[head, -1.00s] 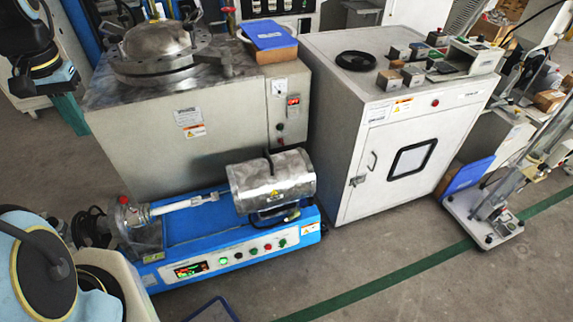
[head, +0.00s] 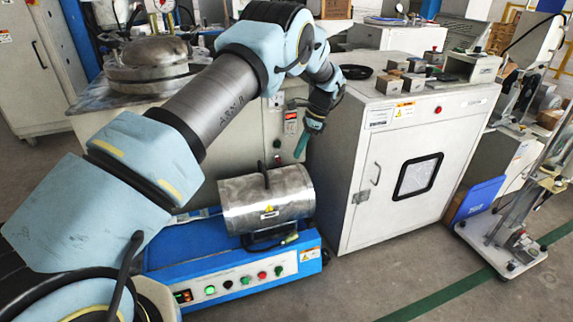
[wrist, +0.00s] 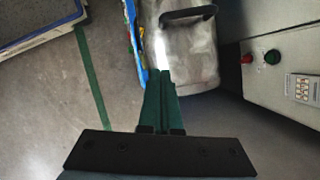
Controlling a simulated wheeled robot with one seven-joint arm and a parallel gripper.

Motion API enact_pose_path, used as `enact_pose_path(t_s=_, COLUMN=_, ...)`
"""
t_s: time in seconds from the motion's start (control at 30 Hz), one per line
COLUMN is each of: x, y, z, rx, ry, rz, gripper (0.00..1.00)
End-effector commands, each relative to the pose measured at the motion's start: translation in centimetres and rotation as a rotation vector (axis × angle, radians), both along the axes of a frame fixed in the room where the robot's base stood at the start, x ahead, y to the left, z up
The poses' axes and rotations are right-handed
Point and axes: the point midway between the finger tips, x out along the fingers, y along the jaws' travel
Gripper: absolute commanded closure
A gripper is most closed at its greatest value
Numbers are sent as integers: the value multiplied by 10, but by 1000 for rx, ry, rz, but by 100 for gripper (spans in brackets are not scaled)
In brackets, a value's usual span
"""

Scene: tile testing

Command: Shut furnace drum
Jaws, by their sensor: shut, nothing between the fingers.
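The furnace drum (head: 268,200) is a brushed-metal cylinder on a blue base (head: 180,250) in the head view. Its two halves appear together, with a dark handle (head: 265,175) standing on top. My gripper (head: 303,147) hangs above and behind the drum's right end, apart from it. In the wrist view the green fingers (wrist: 165,78) are together and empty. The metal drum (wrist: 185,45) lies beyond the fingertips there, with its dark handle (wrist: 188,14) near the top. My arm hides the left part of the base in the head view.
A white cabinet (head: 375,215) with a dark window stands close right of the drum. A grey tank housing (head: 240,135) with a round metal lid (head: 147,55) stands behind. A blue panel (head: 478,200) leans farther right. Open floor (head: 400,270) lies in front.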

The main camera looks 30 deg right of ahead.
Motion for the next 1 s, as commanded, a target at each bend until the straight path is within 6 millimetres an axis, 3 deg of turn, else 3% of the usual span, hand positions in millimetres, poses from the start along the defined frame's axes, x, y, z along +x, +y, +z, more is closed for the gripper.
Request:
enact_pose_path(t_s=0.47, x=13, y=33, z=-86, rx=2, ry=2, rz=5, gripper=100)
enact_pose_path(t_s=0.7, x=25, y=61, z=-85, rx=-1, ry=-1, rz=6, gripper=100)
enact_pose_path(t_s=1.0, x=28, y=69, z=-85, rx=-1, ry=0, rz=5, gripper=100)
